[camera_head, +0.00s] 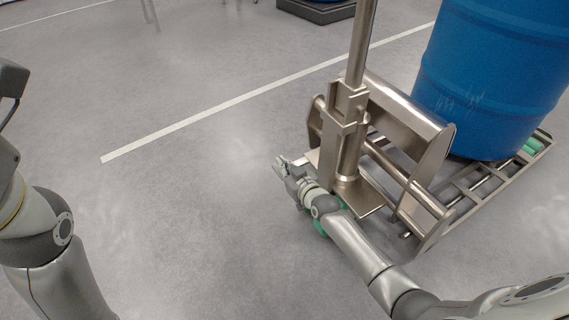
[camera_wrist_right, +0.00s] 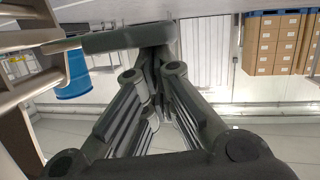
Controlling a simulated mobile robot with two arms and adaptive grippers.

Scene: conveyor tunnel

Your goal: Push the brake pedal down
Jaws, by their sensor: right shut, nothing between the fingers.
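My right gripper (camera_head: 281,164) is shut and empty, low beside the left side of the metal lifting cart (camera_head: 350,125). In the right wrist view its dark fingers (camera_wrist_right: 158,65) come together at the middle. A small pale metal piece (camera_head: 299,162) shows just right of the fingertips in the head view; I cannot tell whether it is the brake pedal. A flat dark grey bar (camera_wrist_right: 115,40) lies across the fingertips in the wrist view; whether it is a pedal or part of the gripper is unclear. Contact cannot be told. My left arm shows at the left edge without clear fingers.
A blue barrel (camera_head: 490,75) stands on the cart's roller frame (camera_head: 480,193). A green wheel (camera_head: 321,228) shows under the cart by my right forearm. The grey floor (camera_head: 190,200) to the left is clear, with a white line (camera_head: 230,102). Stacked boxes (camera_wrist_right: 278,45) stand far off.

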